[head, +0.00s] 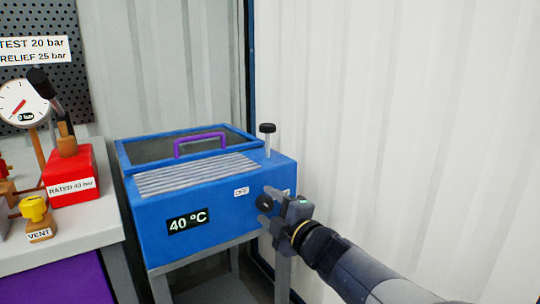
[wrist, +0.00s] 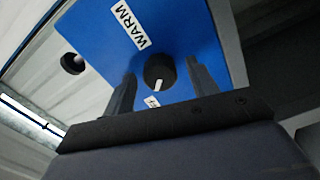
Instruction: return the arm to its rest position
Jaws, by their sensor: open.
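My gripper (head: 276,206) is at the right end of the front of a blue heated box (head: 215,205), with my arm reaching in from the lower right. In the wrist view my gripper (wrist: 161,72) is open, one finger on each side of a black knob (wrist: 159,72) with a white pointer. I cannot tell whether the fingers touch it. The pointer faces a small label (wrist: 152,101), partly hidden and unreadable; a WARM label (wrist: 128,26) is on the other side.
The box has a display (head: 188,221) reading 40 °C, a purple lid handle (head: 201,142) and a black-topped post (head: 267,128). A bench (head: 85,240) with a gauge (head: 23,103) and red block (head: 70,174) stands left. A white corrugated wall (head: 400,110) is behind.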

